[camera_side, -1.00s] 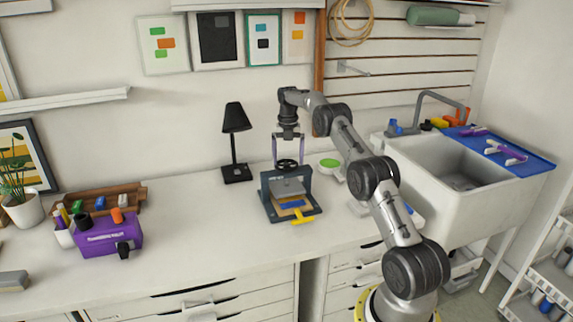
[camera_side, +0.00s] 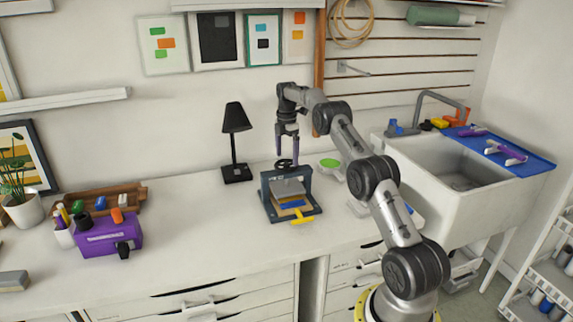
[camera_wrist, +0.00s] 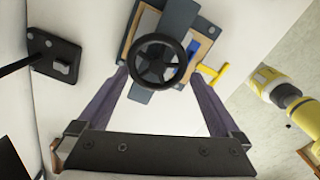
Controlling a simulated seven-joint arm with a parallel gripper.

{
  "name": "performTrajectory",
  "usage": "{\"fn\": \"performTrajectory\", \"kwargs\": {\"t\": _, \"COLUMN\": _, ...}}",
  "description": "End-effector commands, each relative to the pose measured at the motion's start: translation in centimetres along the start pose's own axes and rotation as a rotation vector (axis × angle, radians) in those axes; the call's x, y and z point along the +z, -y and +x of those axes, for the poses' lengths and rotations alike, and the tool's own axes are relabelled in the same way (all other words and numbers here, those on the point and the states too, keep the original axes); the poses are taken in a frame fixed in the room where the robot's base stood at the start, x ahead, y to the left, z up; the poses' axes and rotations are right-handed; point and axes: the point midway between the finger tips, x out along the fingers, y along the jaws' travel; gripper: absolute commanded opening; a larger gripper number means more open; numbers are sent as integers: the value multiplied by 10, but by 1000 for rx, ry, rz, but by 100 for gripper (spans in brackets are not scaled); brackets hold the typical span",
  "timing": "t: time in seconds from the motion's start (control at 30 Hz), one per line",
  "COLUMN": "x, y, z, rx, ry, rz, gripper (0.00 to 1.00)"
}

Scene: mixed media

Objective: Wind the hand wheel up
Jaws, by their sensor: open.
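The hand wheel (camera_side: 285,163) is a black spoked wheel on top of a small dark blue-grey press (camera_side: 268,196) on the white counter. In the wrist view the hand wheel (camera_wrist: 157,62) lies face-on ahead of my gripper. My gripper (camera_side: 288,153) is above the press and points down. In the wrist view its two purple-grey fingers (camera_wrist: 163,82) are spread wide, with the tips at the wheel's lower left and right and a gap to the rim on each side. Nothing is held. The press has a grey plate, a blue piece and a yellow T-shaped handle (camera_side: 303,218) in front.
A black desk lamp (camera_side: 236,145) stands left behind the press; its base (camera_wrist: 55,57) shows in the wrist view. A white and green round dish (camera_side: 329,164) is at right. A purple box (camera_side: 108,233) is far left. The counter between is clear.

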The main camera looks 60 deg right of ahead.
Motion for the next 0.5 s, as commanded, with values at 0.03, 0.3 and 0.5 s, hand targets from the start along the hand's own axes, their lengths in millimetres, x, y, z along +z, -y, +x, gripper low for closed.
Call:
{"fn": "performTrajectory", "kwargs": {"t": 0.03, "x": 0, "y": 0, "z": 0, "rx": 0, "ry": 0, "rz": 11, "gripper": 100}}
{"fn": "performTrajectory", "kwargs": {"t": 0.3, "x": 0, "y": 0, "z": 1, "rx": 0, "ry": 0, "rz": 7, "gripper": 100}}
{"fn": "performTrajectory", "kwargs": {"t": 0.5, "x": 0, "y": 0, "z": 9, "rx": 0, "ry": 0, "rz": 6, "gripper": 100}}
